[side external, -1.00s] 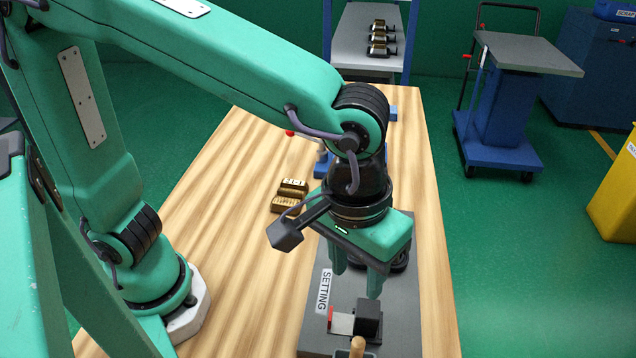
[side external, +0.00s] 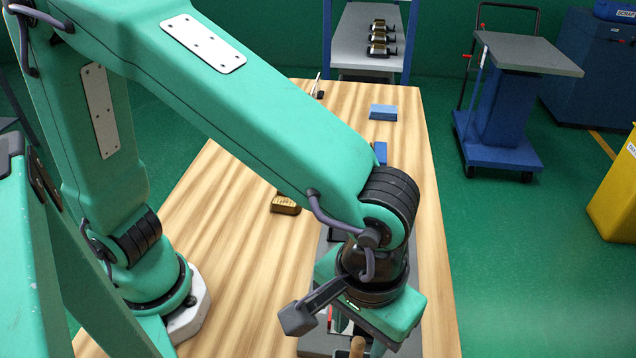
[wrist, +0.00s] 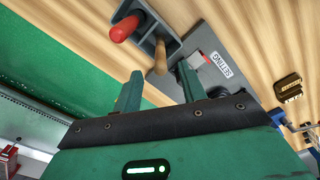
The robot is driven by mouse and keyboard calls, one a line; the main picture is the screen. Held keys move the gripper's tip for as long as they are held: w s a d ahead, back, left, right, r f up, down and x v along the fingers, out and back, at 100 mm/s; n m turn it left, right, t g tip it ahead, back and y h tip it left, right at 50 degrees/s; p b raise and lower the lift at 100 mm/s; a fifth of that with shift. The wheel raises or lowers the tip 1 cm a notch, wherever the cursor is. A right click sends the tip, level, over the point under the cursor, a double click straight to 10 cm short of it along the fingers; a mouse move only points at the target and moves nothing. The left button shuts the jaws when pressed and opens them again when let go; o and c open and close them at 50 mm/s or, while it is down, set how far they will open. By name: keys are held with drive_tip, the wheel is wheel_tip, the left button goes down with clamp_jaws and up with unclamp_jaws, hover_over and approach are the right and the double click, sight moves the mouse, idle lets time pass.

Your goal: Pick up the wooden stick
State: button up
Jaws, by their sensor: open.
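The wooden stick (wrist: 160,58) is a light brown rounded handle standing in a dark grey holder (wrist: 146,18). In the wrist view it shows between and beyond the fingertips of my gripper (wrist: 159,70), which is open and empty. In the side view only the top of the stick (side external: 357,346) shows at the bottom edge, close to the fingers. The picture does not show clearly whether a finger touches it.
A red handle (wrist: 125,28) stands in the same holder beside the stick. A brass-coloured block (side external: 285,203) lies on the wooden table (side external: 235,215), and blue blocks (side external: 383,112) lie farther back.

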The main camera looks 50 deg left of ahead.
sight(360, 338)
drive_tip(key=shift+w+f, duration=0.2)
drive_tip(key=shift+f, duration=2.4)
clamp_jaws()
